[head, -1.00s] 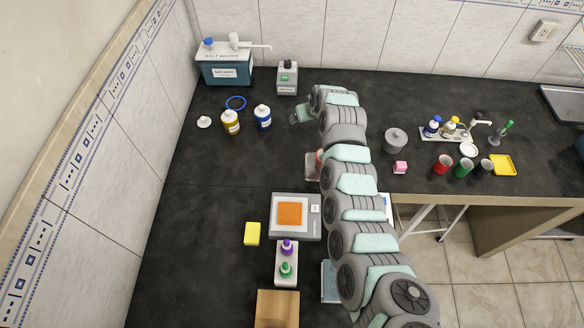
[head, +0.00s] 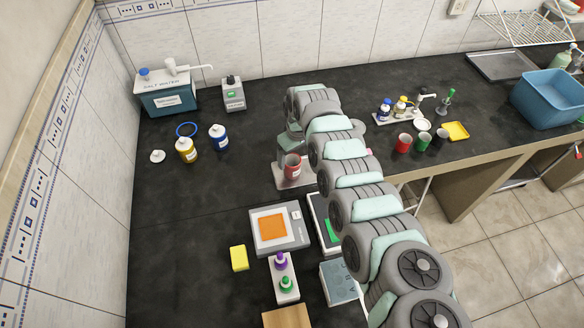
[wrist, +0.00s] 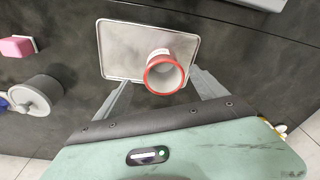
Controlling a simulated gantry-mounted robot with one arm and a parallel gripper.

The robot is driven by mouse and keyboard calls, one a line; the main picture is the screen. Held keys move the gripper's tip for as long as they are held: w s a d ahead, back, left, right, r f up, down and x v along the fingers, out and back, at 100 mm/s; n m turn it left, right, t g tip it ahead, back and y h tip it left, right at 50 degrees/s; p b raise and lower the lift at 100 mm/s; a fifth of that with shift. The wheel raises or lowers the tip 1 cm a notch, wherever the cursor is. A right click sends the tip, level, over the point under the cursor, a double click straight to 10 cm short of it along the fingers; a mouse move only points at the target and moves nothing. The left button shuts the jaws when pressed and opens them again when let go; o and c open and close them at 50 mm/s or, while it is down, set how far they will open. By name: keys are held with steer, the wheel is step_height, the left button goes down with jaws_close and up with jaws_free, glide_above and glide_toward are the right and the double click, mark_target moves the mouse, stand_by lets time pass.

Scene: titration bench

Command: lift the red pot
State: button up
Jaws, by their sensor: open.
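The red pot (head: 292,168) has a white label and stands upright on a pale metal plate (head: 283,182), left of my arm in the head view. In the wrist view the pot (wrist: 151,83) shows its red rim and pale inside, on the lower right part of the plate (wrist: 120,45). My gripper (wrist: 161,78) is open, with one finger to each side of the pot and a gap at the left. I cannot tell whether the right finger touches it. In the head view my gripper (head: 288,150) is just behind the pot, partly hidden by the arm.
A scale with an orange pad (head: 278,230) stands in front of the pot. A grey lidded jar (wrist: 38,95) and a pink block (wrist: 15,47) lie left in the wrist view. A smaller red cup (head: 403,143) stands at the right.

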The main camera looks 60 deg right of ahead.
mark_target(292, 164)
steer(key=f, duration=0.2)
steer(key=f+b, duration=0.1)
steer(key=f, duration=0.1)
steer(key=shift+w+a, duration=0.3)
steer(key=shift+d+f, duration=0.1)
steer(key=shift+f, duration=0.05)
steer(key=c, duration=1.7)
step_height(292, 164, up, 10)
steer(key=p, duration=0.1)
